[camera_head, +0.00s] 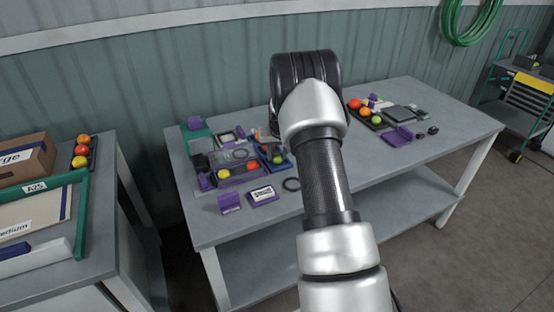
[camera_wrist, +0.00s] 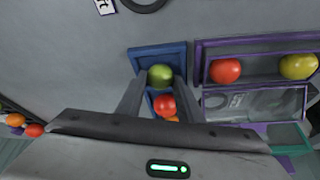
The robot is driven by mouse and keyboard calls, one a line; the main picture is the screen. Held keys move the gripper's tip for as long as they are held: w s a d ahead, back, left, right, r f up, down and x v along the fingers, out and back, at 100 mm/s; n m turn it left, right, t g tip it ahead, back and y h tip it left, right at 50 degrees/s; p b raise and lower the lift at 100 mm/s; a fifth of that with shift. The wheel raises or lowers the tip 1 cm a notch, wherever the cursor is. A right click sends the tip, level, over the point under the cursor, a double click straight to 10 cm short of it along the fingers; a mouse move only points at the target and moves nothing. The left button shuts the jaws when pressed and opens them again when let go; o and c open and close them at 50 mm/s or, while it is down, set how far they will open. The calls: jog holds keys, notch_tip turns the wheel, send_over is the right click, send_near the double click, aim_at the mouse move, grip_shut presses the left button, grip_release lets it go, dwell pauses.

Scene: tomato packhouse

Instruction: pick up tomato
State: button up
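In the wrist view my gripper (camera_wrist: 160,80) is open, its two fingers pointing at a small blue tray (camera_wrist: 159,52). A green tomato (camera_wrist: 160,75) appears between the fingertips, with small gaps on both sides. A red tomato (camera_wrist: 164,104) shows nearer the palm, and an orange one (camera_wrist: 173,119) is mostly hidden behind it. The fingers do not visibly touch any tomato; their height above the tray is hard to tell. In the head view the green tomato (camera_head: 278,159) sits in the blue tray beside my arm, which hides my fingers.
A purple tray (camera_wrist: 250,43) beside the blue one holds a red tomato (camera_wrist: 225,71) and a yellow one (camera_wrist: 298,66). Another tomato tray (camera_head: 383,125) is further right. Bare tabletop (camera_head: 225,236) lies at the front left.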

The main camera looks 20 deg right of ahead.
jog(key=shift+c, duration=0.8)
